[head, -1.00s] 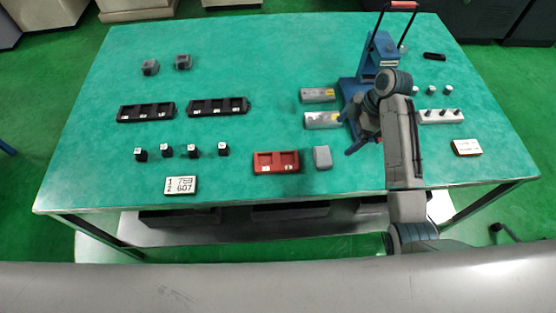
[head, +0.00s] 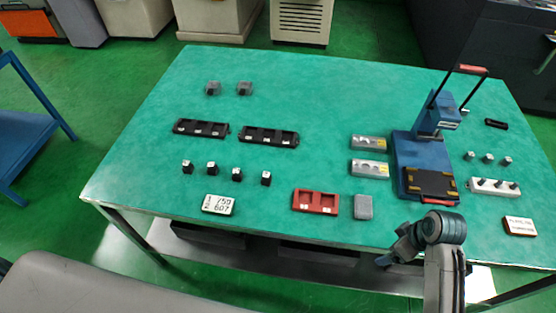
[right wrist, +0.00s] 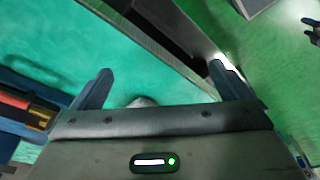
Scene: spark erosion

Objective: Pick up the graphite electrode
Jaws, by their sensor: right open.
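Several small black blocks with pale tops, which look like graphite electrodes, stand in a row at the front left of the table (head: 310,85); one is the rightmost block (head: 266,178). I cannot tell which one is meant. In the head view my right gripper (head: 393,246) is at the table's front edge, right of these blocks and in front of the blue press (head: 420,150). In the right wrist view the right gripper (right wrist: 161,85) is open, its fingers wide apart with nothing held. A pale rounded thing (right wrist: 141,102) shows partly behind the gripper body. My left gripper is out of view.
Black slotted trays (head: 201,128) (head: 268,136) lie behind the blocks. A number card (head: 218,205), red tray (head: 315,201) and grey block (head: 362,207) lie along the front. Grey metal blocks (head: 368,143) (head: 368,168) lie beside the press. The table's back middle is clear.

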